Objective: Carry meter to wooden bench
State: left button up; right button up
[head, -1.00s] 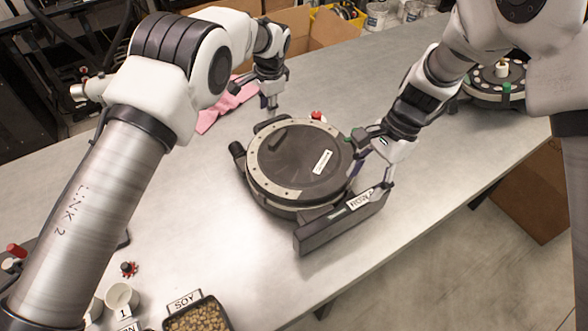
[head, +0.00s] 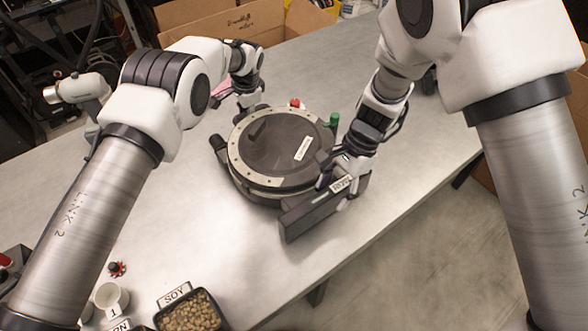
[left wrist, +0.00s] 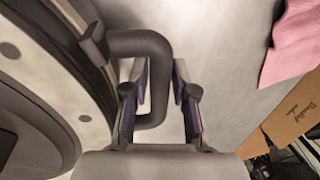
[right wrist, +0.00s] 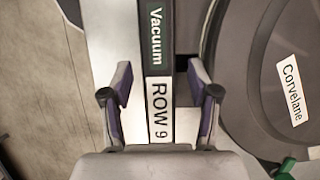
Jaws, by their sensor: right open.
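The meter (head: 275,150) is a round dark disc with a pale rim and a "Corvelane" label, lying flat on a grey metal table. A bar (head: 300,218) with a "ROW 9" label sticks out at its near right side. My right gripper (head: 340,190) is open, its fingers on either side of this bar, which also shows in the right wrist view (right wrist: 157,70). My left gripper (head: 247,106) is at the far left side. In the left wrist view its open fingers straddle the meter's bent dark handle (left wrist: 160,75). No wooden bench is recognisable.
The grey table (head: 190,230) is clear left of the meter. A soy tray (head: 192,312) and a white cup (head: 110,297) stand at the near edge. A pink cloth (left wrist: 293,45) and cardboard boxes (head: 250,22) are beyond the left gripper.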

pick_arm(q)
jog(key=shift+f, duration=0.15)
pick_arm(e)
jog(key=shift+f, duration=0.1)
pick_arm(q)
jog(key=c, duration=0.3)
pick_arm(e)
jog(key=shift+s, duration=0.1)
jog(key=c, duration=0.3)
pick_arm(q)
grip_shut()
pick_arm(e)
grip_shut()
pick_arm(q)
jog(key=shift+r, duration=0.25)
